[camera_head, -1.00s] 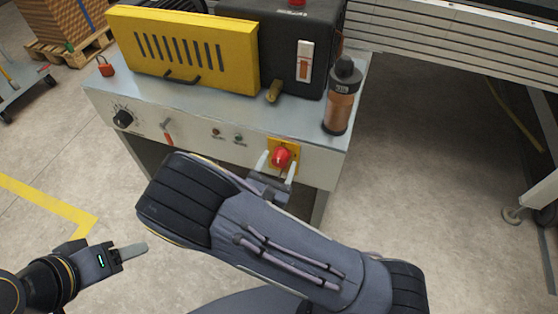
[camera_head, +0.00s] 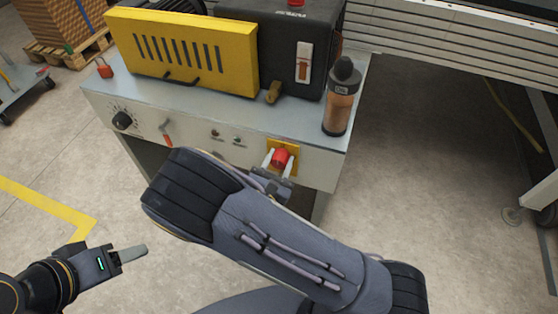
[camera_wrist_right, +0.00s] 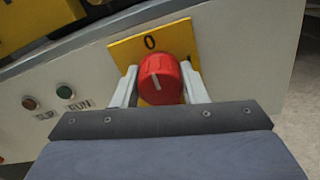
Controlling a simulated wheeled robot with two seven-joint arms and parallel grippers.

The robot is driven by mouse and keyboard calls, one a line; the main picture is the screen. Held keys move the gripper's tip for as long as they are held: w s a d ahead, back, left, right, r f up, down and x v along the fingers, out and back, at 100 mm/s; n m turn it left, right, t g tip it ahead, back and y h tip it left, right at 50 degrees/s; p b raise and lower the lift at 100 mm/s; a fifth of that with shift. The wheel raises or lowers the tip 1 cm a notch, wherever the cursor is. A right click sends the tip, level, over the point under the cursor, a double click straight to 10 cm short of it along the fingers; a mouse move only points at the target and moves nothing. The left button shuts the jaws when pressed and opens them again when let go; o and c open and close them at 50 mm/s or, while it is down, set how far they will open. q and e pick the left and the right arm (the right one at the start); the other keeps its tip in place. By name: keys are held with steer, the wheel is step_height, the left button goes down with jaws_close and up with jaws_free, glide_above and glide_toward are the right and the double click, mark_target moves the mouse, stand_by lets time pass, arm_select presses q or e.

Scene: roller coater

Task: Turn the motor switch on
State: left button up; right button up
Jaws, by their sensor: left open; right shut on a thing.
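The motor switch is a red rotary knob (camera_head: 281,155) on a yellow plate (camera_head: 293,147) at the right end of the machine's front panel. In the right wrist view the knob (camera_wrist_right: 159,79) has a white mark pointing up, roughly toward a "0" on the yellow plate (camera_wrist_right: 128,51). My right gripper (camera_head: 279,160) is shut on the knob, one pale finger on each side; this also shows in the right wrist view (camera_wrist_right: 160,90). My left gripper (camera_head: 132,253) is open and empty at the lower left, away from the machine; only one finger shows clearly.
A bottle (camera_head: 340,98) stands on the top above the switch. A black box (camera_head: 278,50) and yellow cover (camera_head: 185,50) stand behind. Floor in front is clear.

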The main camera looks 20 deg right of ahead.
steer(key=m+b, duration=0.2)
steer(key=m, duration=0.1)
steer(key=m+b, duration=0.1)
steer(key=shift+f+b, duration=0.25)
steer(key=shift+b, duration=0.15)
steer(key=m+b, duration=1.2)
steer(key=b, duration=0.2)
steer(key=shift+f, duration=0.15)
steer(key=shift+r+m+b, duration=0.2)
steer(key=shift+m+b, duration=0.8)
steer(key=shift+b, duration=0.2)
steer(key=o, duration=1)
steer(key=shift+s, duration=0.1)
